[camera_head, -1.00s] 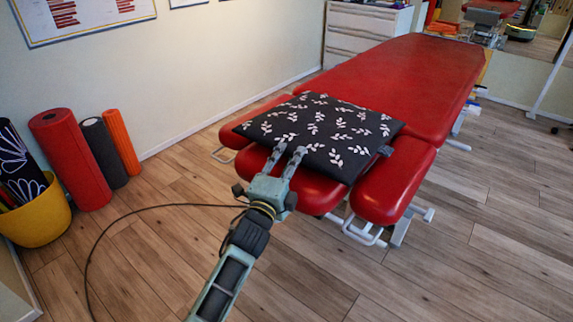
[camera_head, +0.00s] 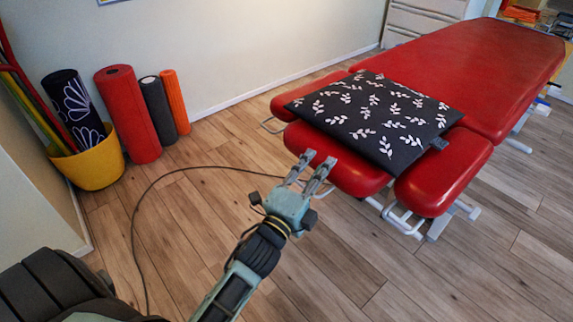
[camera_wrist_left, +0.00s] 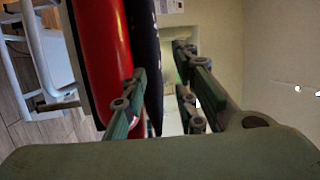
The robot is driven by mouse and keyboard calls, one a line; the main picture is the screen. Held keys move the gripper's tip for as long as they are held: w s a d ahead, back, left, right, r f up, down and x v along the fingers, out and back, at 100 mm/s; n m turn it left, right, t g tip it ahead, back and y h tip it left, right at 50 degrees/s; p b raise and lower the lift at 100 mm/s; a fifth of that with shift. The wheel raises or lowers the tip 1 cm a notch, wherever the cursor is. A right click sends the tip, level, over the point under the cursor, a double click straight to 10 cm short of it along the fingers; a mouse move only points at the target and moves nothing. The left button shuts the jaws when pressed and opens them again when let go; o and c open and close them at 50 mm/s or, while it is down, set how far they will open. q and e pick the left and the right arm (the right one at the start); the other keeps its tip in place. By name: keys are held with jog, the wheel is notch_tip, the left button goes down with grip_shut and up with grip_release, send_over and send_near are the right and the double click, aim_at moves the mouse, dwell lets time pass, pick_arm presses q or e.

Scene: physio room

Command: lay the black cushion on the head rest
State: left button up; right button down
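The black cushion (camera_head: 372,112) with its white leaf pattern lies flat across the red head rest (camera_head: 440,182) at the near end of the treatment table. Its near edge overhangs the middle pad slightly, and a small dark tab shows at its right corner. My left gripper (camera_head: 319,161) is just in front of that near edge, apart from the cushion, with two separated fingers and nothing between them. In the left wrist view the open fingers (camera_wrist_left: 160,103) point towards the cushion's dark edge (camera_wrist_left: 145,55) and the red pad (camera_wrist_left: 100,50). My right gripper is not in view.
The long red table (camera_head: 445,65) extends to the back right. A yellow bucket (camera_head: 92,163), a red roller (camera_head: 128,115), a dark roller (camera_head: 159,110) and an orange roller (camera_head: 175,102) stand along the left wall. A black cable (camera_head: 150,185) lies on the otherwise clear floor.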

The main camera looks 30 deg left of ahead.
pick_arm(q)
jog(key=s+a+f+n+g+y, duration=0.1)
jog(key=s+f+n+g, duration=0.4)
jog(key=f, duration=0.7)
jog(key=s+a+f+n+g+y, duration=0.1)
jog(key=s+f+n+g, duration=0.45)
jog(key=f, duration=0.75)
jog(key=s+d+f+n+g, duration=0.1)
jog(key=s+f+n+g, duration=0.1)
jog(key=s+f, duration=0.3)
jog(key=s+d+f+n+g+h, duration=0.1)
jog(key=s+f+n+g, duration=0.2)
jog(key=s, duration=0.9)
notch_tip(320, 180, down, 3)
jog(key=shift+s+d+f+n+g, duration=0.2)
jog(key=shift+d+n+g, duration=0.15)
jog(key=shift+g, duration=0.4)
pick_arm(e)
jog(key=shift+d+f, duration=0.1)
